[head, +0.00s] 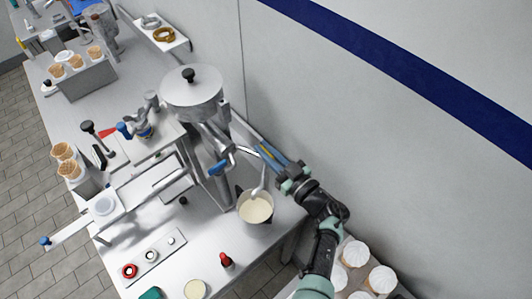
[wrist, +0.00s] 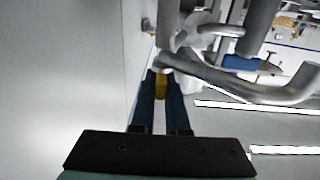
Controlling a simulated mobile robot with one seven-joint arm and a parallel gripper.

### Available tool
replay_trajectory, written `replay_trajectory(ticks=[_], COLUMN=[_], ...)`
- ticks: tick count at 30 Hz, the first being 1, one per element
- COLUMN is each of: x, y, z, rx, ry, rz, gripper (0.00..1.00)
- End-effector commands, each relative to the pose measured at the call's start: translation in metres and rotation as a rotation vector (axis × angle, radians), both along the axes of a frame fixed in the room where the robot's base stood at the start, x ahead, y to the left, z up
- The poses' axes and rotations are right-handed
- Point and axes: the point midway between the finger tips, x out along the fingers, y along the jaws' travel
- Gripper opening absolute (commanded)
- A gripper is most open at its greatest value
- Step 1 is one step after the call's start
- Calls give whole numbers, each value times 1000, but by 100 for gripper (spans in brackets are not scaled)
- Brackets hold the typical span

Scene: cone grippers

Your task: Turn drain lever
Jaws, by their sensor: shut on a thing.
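The drain lever is a bent silver bar (wrist: 240,85) in the wrist view. Its near end lies at the tips of my gripper's dark blue fingers. My gripper (wrist: 161,75) is shut on this end, with a yellow pad showing between the fingers. In the head view my gripper (head: 264,153) reaches in from the right beside the machine with the round silver hopper (head: 192,95). The lever is small there and partly hidden by the fingers. A blue-handled part (head: 219,168) sits on the machine's front, left of my gripper.
A pot of cream-coloured liquid (head: 256,208) stands below my gripper, with a pale curved piece over it. The wall is close on the right. White-topped cups (head: 381,279) stand near my arm. A red-topped bottle (head: 226,260) stands on the counter. Cones stand at left.

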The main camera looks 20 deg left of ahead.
Motion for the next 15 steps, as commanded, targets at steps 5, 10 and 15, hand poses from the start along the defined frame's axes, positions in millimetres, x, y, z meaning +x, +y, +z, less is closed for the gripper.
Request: replay_trajectory(ticks=[5, 10, 15], x=[1, 1, 0], y=[-1, -1, -1], z=[1, 2, 2], rx=[0, 0, 0], ry=[-3, -1, -1], rz=[32, 41, 41], gripper=[0, 0, 0])
